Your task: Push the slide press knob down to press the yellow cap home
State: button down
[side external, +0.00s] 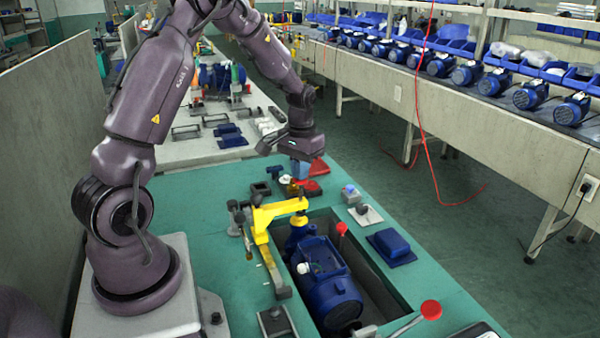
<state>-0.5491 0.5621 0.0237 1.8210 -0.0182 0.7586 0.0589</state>
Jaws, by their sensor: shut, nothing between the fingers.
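My gripper (293,152) hangs over the far end of the green bench, shut and empty; its fingertips are small and hard to make out against the parts behind. Below and in front of it stands a yellow press-like arm (278,209) on an upright beside the bench's recess. A blue pump motor (326,280) lies in the recess under that arm. A red ball knob (341,228) stands at the recess and another red knob (430,310) ends a lever at the front. I cannot tell which part is the slide press knob, and I cannot clearly pick out the yellow cap.
A blue block (391,246) and a white plate with a small knob (365,214) sit right of the recess. Small red and dark trays (305,188) crowd the bench under the gripper. A conveyor with several blue motors (467,73) runs behind an aisle.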

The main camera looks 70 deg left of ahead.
jog(key=shift+r, duration=3.15)
jog(key=shift+s+d+f, duration=0.1)
jog(key=shift+s+f, duration=0.05)
jog(key=s+d+r+m+t, duration=0.2)
jog(key=s+d+r, duration=0.4)
jog(key=d, duration=0.5)
jog(key=s+d+r+m+t, duration=0.3)
jog(key=s+d+r, duration=0.4)
jog(key=d, duration=0.3)
jog(key=shift+s+d+m+t, duration=0.3)
jog(key=shift+s+d+m, duration=0.15)
jog(key=shift+s, duration=0.35)
